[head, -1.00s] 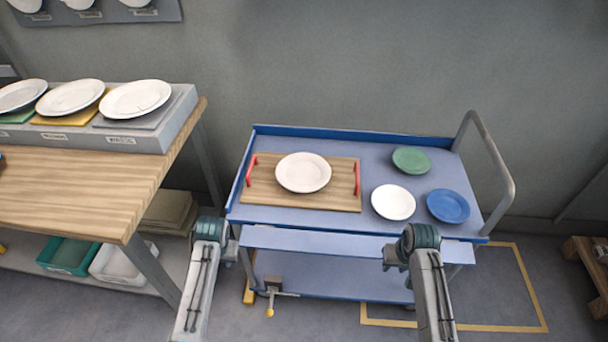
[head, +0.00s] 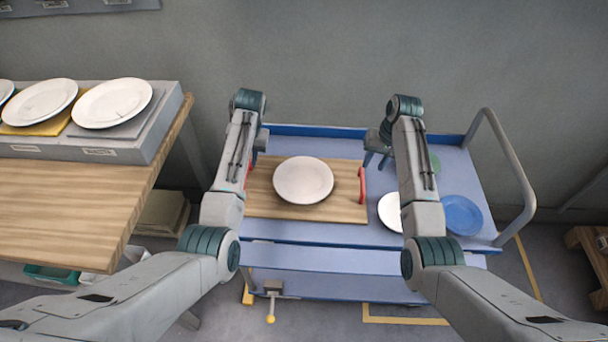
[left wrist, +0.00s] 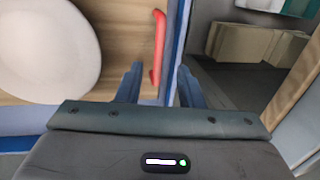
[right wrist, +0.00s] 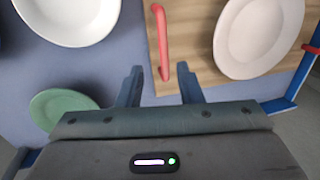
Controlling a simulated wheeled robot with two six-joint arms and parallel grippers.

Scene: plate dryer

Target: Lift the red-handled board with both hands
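The wooden board (head: 333,207) lies on the blue cart with a white plate (head: 303,180) on it. Its right red handle (head: 362,186) is clear in the head view; the left one is mostly hidden behind my left arm. My left gripper (left wrist: 160,70) is open and empty, with the left red handle (left wrist: 157,48) lined up between its fingers in the left wrist view. My right gripper (head: 377,150) is open and empty, right of the right handle in the head view. In the right wrist view that handle (right wrist: 162,40) reaches between the fingertips (right wrist: 160,70). I cannot tell the height gaps.
On the cart, right of the board, are a white plate (head: 390,212), a blue plate (head: 462,215) and a partly hidden green plate (right wrist: 62,110). The cart's grey push handle (head: 522,190) rises at right. A wooden table (head: 80,210) stands at left.

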